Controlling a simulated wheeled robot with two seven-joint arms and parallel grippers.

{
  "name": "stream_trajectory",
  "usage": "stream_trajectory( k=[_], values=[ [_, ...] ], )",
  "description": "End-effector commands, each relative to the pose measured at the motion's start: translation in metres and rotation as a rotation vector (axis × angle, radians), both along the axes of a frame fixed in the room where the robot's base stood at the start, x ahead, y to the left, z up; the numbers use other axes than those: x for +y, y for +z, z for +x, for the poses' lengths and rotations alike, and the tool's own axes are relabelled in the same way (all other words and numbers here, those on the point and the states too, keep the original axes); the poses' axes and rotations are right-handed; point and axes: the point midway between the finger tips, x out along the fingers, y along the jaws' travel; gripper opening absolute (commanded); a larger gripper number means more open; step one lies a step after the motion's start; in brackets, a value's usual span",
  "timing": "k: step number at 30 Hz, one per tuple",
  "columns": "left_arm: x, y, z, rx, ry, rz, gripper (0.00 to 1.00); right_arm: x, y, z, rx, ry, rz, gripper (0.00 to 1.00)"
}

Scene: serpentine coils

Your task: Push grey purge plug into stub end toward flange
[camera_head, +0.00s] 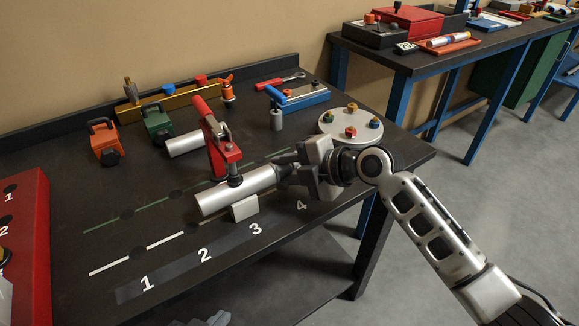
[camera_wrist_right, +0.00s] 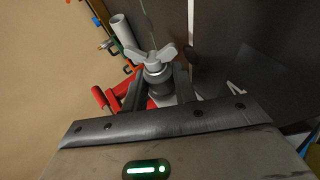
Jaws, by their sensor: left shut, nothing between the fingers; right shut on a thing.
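A silver tube (camera_head: 238,190) lies near the front of the dark bench under a red toggle clamp (camera_head: 222,150). A small white block (camera_head: 244,207) is at its front side. My right gripper (camera_head: 292,172) is at the tube's right end, low over the bench. In the right wrist view it is shut on a grey winged piece, seemingly the purge plug (camera_wrist_right: 152,62). The gripper hides the meeting of plug and tube end, so I cannot tell how far in it sits. The round flange (camera_head: 350,127) with coloured knobs stands behind the right gripper. My left gripper is not visible.
Orange (camera_head: 104,141) and green (camera_head: 157,122) blocks, a shorter tube (camera_head: 185,143), a brass bar (camera_head: 170,100) and a blue fixture (camera_head: 300,97) fill the back. A red case (camera_head: 30,240) stands at the left. The numbered front strip (camera_head: 175,275) is clear.

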Motion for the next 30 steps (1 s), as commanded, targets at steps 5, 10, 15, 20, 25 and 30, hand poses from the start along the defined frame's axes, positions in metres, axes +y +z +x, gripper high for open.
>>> stream_trajectory(
  k=[5, 10, 15, 20, 25, 30],
  values=[
    [0.000, 0.000, 0.000, 0.000, 0.000, 0.000, 0.00, 0.000, 0.001, 0.000, -0.002, 0.000, 0.002, 0.39],
    [0.000, 0.001, 0.000, -0.001, 0.001, -0.001, 0.00, 0.000, 0.001, 0.000, -0.002, 0.000, 0.001, 0.53],
    [0.000, 0.001, 0.000, -0.002, 0.001, -0.001, 0.00, 0.000, 0.000, 0.000, 0.001, 0.000, -0.001, 0.53],
    [0.000, -0.001, 0.000, -0.002, 0.000, 0.000, 0.00, -0.011, 0.005, -0.004, -0.003, 0.000, -0.002, 0.53],
    [-0.001, -0.005, 0.000, -0.002, 0.002, -0.006, 0.00, -0.039, 0.020, -0.019, -0.005, -0.001, -0.004, 0.53],
    [-0.002, -0.005, 0.002, -0.010, 0.004, -0.017, 0.00, -0.072, 0.039, -0.037, -0.004, -0.001, -0.004, 0.53]
  ],
)
